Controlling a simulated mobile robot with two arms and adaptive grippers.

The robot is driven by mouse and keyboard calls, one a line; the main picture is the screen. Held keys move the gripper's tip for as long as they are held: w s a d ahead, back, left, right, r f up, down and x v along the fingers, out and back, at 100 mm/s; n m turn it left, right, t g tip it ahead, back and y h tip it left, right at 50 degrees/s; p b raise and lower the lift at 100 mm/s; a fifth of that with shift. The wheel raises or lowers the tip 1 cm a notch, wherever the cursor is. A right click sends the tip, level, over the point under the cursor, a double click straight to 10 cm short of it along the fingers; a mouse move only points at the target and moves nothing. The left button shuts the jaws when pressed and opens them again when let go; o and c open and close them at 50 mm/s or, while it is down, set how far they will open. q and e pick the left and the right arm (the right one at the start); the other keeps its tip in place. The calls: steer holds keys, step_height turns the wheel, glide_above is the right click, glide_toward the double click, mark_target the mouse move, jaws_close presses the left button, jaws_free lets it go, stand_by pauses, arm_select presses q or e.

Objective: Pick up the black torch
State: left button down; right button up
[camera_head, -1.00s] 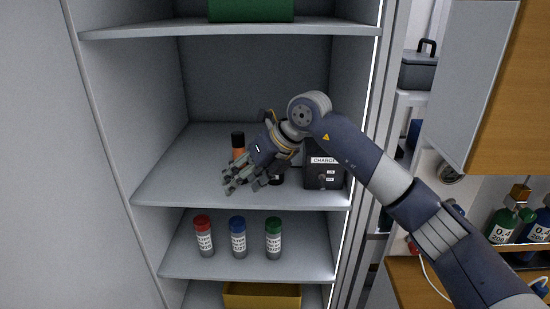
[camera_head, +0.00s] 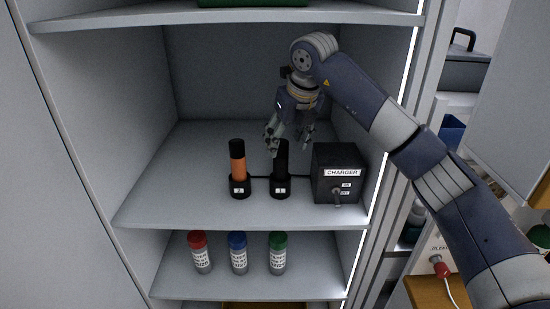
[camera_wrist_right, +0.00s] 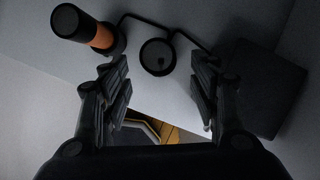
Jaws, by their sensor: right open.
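The black torch (camera_head: 281,160) stands upright in a black base (camera_head: 280,188) on the middle shelf, between the orange torch and the charger box. My right gripper (camera_head: 289,143) points down just above it, with fingers spread open near its top. In the right wrist view the black torch (camera_wrist_right: 157,56) shows nearly end-on, beyond the tips and between the two open fingers (camera_wrist_right: 159,75). The gripper holds nothing. My left gripper is in neither view.
An orange torch (camera_head: 238,165) with a black cap stands close on the left. The charger box (camera_head: 339,172) is close on the right, joined by a cable. Red, blue and green capped bottles (camera_head: 238,255) stand on the shelf below. Shelf room is free at left.

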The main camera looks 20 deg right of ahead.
mark_target(281, 158)
steer(key=shift+w+f, duration=0.1)
steer(key=shift+w, duration=0.35)
steer(key=shift+w+f, duration=0.2)
steer(key=f+p, duration=0.2)
steer(key=f, duration=0.1)
steer(key=shift+a, duration=0.2)
steer(key=p+x, duration=0.1)
steer(key=x, duration=0.2)
steer(key=shift+w+f, duration=0.2)
steer(key=shift+f, duration=0.1)
jaws_close()
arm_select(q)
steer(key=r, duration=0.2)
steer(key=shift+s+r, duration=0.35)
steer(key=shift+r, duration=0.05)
